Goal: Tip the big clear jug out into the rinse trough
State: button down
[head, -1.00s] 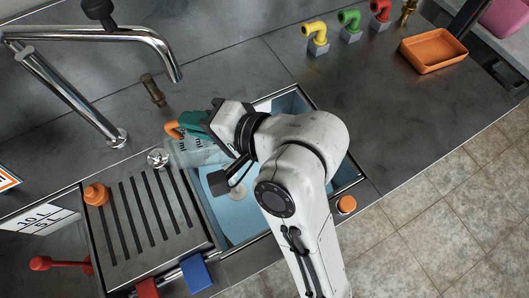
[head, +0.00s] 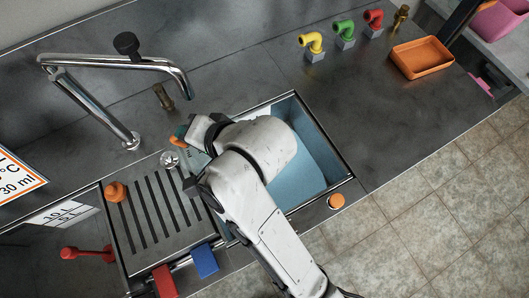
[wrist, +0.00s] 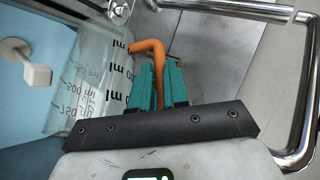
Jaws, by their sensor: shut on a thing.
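The big clear jug (wrist: 92,85) has dark volume marks and an orange handle (wrist: 150,62). My gripper (wrist: 158,78), with teal fingers, is shut on that handle. In the head view my gripper (head: 180,138) is at the left end of the rinse trough (head: 350,178), by the slatted drainer. My arm hides nearly all of the jug there, so its tilt and contents cannot be told. In the wrist view the jug is beside a pale blue trough surface (wrist: 25,110), its marks upside down. The trough's blue inside shows right of my arm.
A chrome tap (head: 120,60) arches behind my gripper. The slatted drainer (head: 158,225) with an orange knob (head: 115,191) is at left. Yellow, green and red pipe elbows (head: 345,24) and an orange tray (head: 422,58) stand back right. Counter between them and the trough is clear.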

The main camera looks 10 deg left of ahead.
jog(key=shift+s+a+r+h+p, duration=0.15)
jog(key=shift+a+h+p, duration=0.35)
jog(key=shift+p, duration=0.35)
jog(key=shift+a+f+n+h, duration=0.2)
jog(key=shift+a+n+h, duration=0.05)
jog(key=shift+n+h, duration=0.05)
jog(key=s+a+f+n+t+h, duration=0.1)
jog(key=a+f+n+h, duration=0.1)
jog(key=a+f+h, duration=0.4)
jog(key=shift+s+a+f+h, duration=0.2)
jog(key=shift+a+f+h, duration=0.05)
jog(key=shift+a+h, duration=1.1)
